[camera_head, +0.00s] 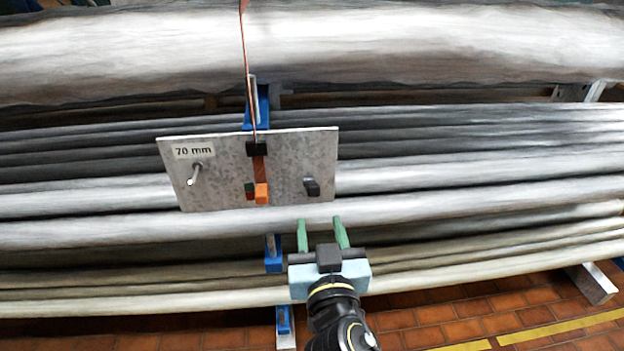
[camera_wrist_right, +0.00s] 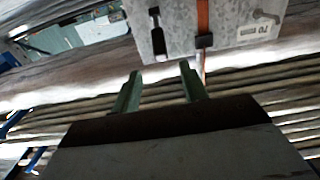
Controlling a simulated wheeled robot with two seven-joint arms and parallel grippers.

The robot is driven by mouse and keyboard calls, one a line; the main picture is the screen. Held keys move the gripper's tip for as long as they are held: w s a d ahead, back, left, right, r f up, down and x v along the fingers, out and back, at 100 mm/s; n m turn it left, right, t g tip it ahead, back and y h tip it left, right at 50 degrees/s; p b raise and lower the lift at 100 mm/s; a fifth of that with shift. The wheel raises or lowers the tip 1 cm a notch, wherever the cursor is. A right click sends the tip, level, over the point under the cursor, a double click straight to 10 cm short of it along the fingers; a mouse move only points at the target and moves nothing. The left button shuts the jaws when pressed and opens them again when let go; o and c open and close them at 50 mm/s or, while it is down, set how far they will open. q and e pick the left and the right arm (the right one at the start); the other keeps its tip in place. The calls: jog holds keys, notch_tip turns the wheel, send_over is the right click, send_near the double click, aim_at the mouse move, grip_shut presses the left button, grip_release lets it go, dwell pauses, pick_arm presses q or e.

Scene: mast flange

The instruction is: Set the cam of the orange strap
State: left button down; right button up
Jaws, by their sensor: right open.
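A grey metal plate (camera_head: 225,165) labelled "70 mm" hangs in front of the pipes. I cannot tell which part is the cam. In the right wrist view the plate (camera_wrist_right: 235,32) appears upside down with the orange strap (camera_wrist_right: 203,14) on it. My right gripper (camera_head: 319,220) is open and empty, below and right of the orange block, apart from the plate. Its green fingers show in the wrist view (camera_wrist_right: 160,70). My left gripper is not in view.
A metal pin (camera_head: 195,174) stands out on the plate's left and a black knob (camera_head: 312,187) on its right. Long grey pipes (camera_head: 450,180) fill the space behind, on blue-padded supports (camera_head: 273,253). Brick floor (camera_head: 450,320) with yellow lines shows at lower right.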

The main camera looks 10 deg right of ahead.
aim_at(312, 181)
jog(key=w+p, duration=0.2)
jog(key=w, duration=0.8)
jog(key=shift+w, duration=0.85)
grip_shut()
